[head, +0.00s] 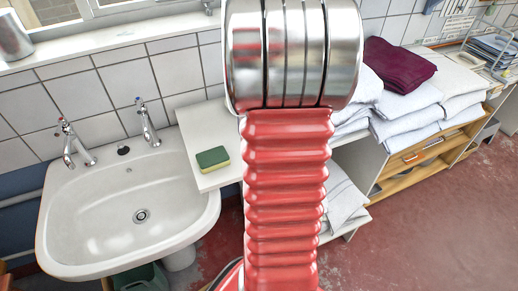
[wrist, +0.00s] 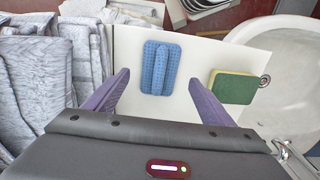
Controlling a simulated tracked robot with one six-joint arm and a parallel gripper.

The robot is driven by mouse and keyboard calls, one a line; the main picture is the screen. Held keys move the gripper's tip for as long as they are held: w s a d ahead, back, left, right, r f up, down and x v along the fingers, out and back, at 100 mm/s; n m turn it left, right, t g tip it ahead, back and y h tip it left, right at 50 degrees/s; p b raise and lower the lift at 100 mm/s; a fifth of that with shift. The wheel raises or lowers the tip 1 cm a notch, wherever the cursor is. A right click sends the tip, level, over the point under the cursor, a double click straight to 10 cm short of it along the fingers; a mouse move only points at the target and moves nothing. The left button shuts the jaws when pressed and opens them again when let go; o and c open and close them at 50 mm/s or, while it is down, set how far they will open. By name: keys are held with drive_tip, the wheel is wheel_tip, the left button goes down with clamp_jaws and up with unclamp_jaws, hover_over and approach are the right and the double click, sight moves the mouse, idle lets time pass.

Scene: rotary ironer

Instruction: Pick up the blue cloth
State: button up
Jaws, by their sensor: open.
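The blue cloth (wrist: 161,68) lies on a white counter (wrist: 125,55) in the wrist view. It has a waffle texture and a raised fold along its middle. My gripper (wrist: 160,92) is open, with its two purple fingers apart at the near edge of the counter. The cloth shows beyond and between the fingertips, and nothing is held. I cannot tell how high the fingers are above the counter. In the head view my red arm hides the cloth, and the counter (head: 206,124) shows only in part.
A green and yellow sponge (wrist: 233,87) lies on the counter right of the cloth, and in the head view (head: 212,160). A white sink (head: 125,205) with two taps adjoins the counter. Folded white linen (head: 405,100) and a maroon cloth (head: 398,64) are stacked on the other side.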

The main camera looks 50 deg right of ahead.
drive_tip(key=shift+w+d+f, duration=0.1)
drive_tip(key=shift+f, duration=1.2)
drive_tip(key=shift+w+f, duration=0.1)
drive_tip(key=shift+f, duration=1.2)
drive_tip(key=c, duration=1.2)
drive_tip(key=shift+c, duration=0.2)
drive_tip(key=shift+r, duration=0.1)
wheel_tip(320, 180, up, 9)
drive_tip(key=shift+r, duration=0.4)
